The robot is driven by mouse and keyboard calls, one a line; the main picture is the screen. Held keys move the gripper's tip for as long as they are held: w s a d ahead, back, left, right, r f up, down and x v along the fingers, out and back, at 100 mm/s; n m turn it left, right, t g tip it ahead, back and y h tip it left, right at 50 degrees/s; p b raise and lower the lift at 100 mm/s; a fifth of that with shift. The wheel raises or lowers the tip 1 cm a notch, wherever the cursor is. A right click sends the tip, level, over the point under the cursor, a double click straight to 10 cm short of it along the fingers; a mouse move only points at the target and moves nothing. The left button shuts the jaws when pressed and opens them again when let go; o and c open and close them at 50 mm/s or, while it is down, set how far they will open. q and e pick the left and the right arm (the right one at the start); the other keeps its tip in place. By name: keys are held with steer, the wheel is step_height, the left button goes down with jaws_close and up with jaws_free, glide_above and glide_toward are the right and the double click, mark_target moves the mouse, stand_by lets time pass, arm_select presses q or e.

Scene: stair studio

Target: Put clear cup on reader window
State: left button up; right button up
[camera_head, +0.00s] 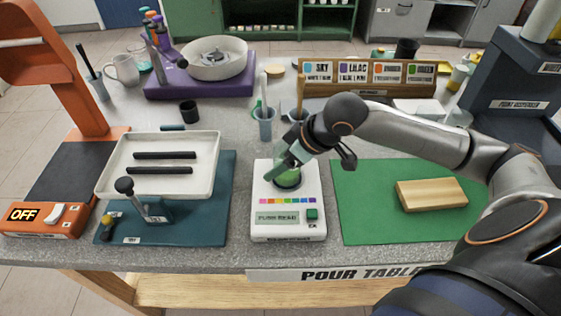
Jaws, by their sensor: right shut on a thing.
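The reader (262,221) is a white box with a row of colour squares, a small display and a green button, at the middle front of the table. My right gripper (289,166) reaches in from the right and is over the reader's upper part. It is shut on the clear cup (288,179), which looks green inside and is partly hidden by the fingers. The cup is at the dark round reader window, which it mostly covers. I cannot tell whether the cup's base touches the window. My left gripper is not in view.
A green mat (370,226) with a wooden block (431,194) lies right of the reader. A white tray (113,181) on a teal mat (205,220) stands left. Cups with sticks (265,128) stand behind, before a labelled wooden rack (330,90).

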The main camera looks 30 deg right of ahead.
steer(key=shift+f, duration=0.1)
steer(key=o, duration=1.2)
steer(key=shift+o, duration=0.6)
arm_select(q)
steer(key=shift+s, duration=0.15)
arm_select(e)
steer(key=shift+r, duration=0.3)
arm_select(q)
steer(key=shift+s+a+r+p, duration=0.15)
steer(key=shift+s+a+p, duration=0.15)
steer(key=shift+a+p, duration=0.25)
arm_select(e)
steer(key=shift+v, duration=5.9)
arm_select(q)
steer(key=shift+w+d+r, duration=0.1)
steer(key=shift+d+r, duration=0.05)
